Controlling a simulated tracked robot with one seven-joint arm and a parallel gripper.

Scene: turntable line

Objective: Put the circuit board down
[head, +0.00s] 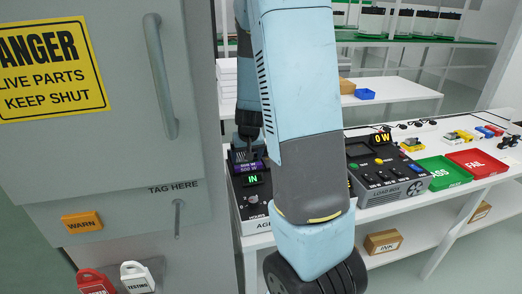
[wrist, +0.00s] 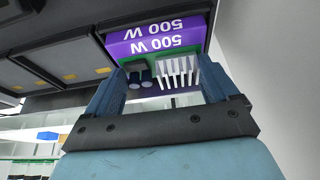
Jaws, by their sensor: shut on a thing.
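The circuit board (wrist: 139,66) is green, with pale heat-sink fins and small round cylinders, between the two blue fingers of my gripper (wrist: 162,76) in the wrist view. A purple block marked 500 W (wrist: 155,38) lies right against it; I cannot tell whether it belongs to the board. In the head view my gripper (head: 245,155) is at the top of the dark ager unit (head: 258,192), whose display reads IN. The board itself is mostly hidden there. I cannot tell whether it rests fully on the unit.
A load box (head: 385,175) showing 0 W stands right of my arm. A green PASS tray (head: 443,170) and a red FAIL tray (head: 478,162) lie farther right on the white bench. A grey cabinet (head: 120,130) with a danger sign stands close on the left.

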